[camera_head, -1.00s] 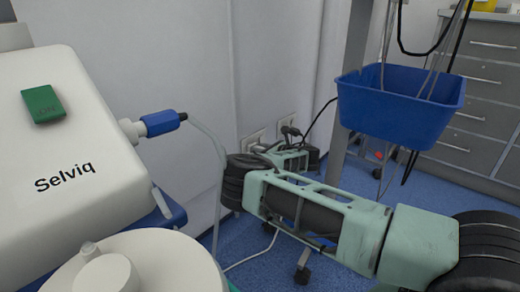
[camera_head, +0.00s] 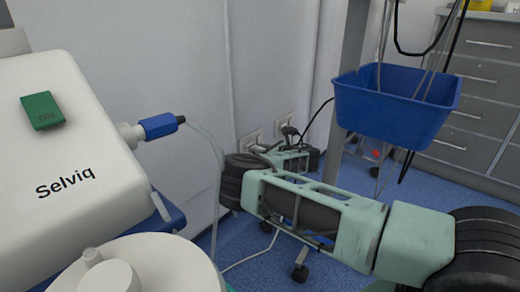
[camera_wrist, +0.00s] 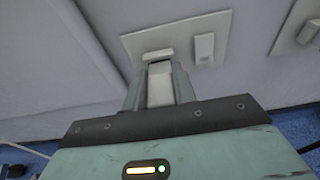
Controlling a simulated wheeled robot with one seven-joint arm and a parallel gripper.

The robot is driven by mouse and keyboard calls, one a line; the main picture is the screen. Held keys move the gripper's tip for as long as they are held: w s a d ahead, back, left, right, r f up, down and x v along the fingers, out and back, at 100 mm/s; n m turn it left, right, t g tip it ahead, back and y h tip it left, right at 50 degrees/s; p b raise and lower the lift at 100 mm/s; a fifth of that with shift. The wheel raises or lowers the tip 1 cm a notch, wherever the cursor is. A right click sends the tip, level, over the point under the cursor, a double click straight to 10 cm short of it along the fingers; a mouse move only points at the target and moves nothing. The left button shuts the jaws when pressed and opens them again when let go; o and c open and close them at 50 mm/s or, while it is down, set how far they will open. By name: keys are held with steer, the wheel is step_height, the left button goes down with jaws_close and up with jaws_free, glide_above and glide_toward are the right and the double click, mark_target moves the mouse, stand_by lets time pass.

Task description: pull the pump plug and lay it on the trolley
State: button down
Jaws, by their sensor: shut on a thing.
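A white plug (camera_wrist: 160,88) sits between the two fingers of my gripper (camera_wrist: 158,72), which is shut on it. The plug is at a white wall socket plate (camera_wrist: 190,36) with a rocker switch beside it. I cannot tell whether its pins are in the socket. In the head view the socket plate (camera_head: 250,142) shows on the wall, and my gripper's fingertips and the plug are hidden behind my wrist. A white machine marked Selviq (camera_head: 70,150), with a green switch, stands at the left. A grey drawer unit (camera_head: 480,100) stands at the back right; I cannot tell if it is the trolley.
A second socket plate (camera_wrist: 300,25) is close on the right, with a dark plug (camera_head: 289,130) and black cord there in the head view. A blue basket (camera_head: 395,110) hangs on a pole above my arm. A pale cable runs down to the blue floor (camera_head: 245,240).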

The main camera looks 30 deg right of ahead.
steer(key=shift+f+p+v, duration=0.25)
steer(key=shift+p+v, duration=0.45)
steer(key=shift+v, duration=0.45)
stand_by(0.5)
steer(key=shift+s+d+p, duration=0.3)
steer(key=shift+s, duration=0.4)
steer(key=shift+r, duration=0.1)
step_height(320, 180, up, 7)
steer(key=s+p, duration=0.1)
steer(key=p, duration=0.6)
steer(key=shift+s+d+r, duration=0.15)
steer(key=shift+s+d, duration=0.2)
steer(key=shift+s, duration=0.05)
